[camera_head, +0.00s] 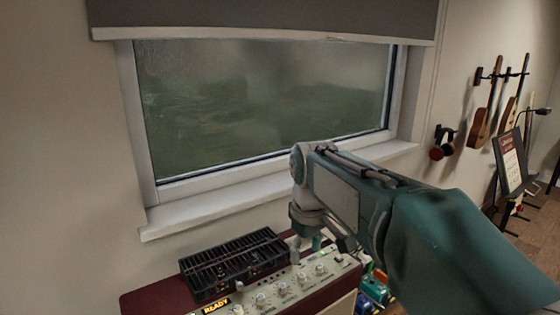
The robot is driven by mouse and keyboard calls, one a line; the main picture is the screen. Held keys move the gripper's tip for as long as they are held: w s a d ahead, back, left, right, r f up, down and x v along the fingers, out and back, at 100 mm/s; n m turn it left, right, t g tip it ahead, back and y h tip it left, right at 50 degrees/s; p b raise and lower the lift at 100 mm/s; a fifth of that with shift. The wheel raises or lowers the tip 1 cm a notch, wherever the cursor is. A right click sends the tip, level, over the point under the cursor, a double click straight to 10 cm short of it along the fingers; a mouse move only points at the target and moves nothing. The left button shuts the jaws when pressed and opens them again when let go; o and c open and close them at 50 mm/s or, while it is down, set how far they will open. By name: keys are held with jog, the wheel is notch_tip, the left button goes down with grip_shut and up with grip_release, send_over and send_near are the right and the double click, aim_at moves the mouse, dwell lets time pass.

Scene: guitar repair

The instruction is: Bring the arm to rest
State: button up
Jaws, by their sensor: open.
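My arm reaches in from the right in the head view, with a teal sleeve and a grey wrist. My gripper (306,250) points down over the right part of a dark red amplifier-like unit (165,294). Its fingers are small in the picture and sit just above or in front of the knob panel (285,288); I cannot tell whether they touch it. The gripper is open, and I see nothing held between its fingers.
A black slotted tray (232,262) sits on the unit, left of my gripper. A window sill (215,205) runs behind. Small coloured items (374,290) lie right of the unit. Guitars (482,125) and headphones (441,147) hang on the right wall, near a dark board (511,160).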

jog(key=s+d+f+m+t, duration=0.2)
jog(key=s+d, duration=0.3)
jog(key=s, duration=0.5)
jog(key=s+d+f+m+t, duration=0.2)
jog(key=s+d+m, duration=0.3)
jog(key=s, duration=0.6)
jog(key=shift+d+f+m, duration=0.15)
jog(key=shift+f+m, duration=0.15)
jog(key=shift+f, duration=0.4)
dwell(0.8)
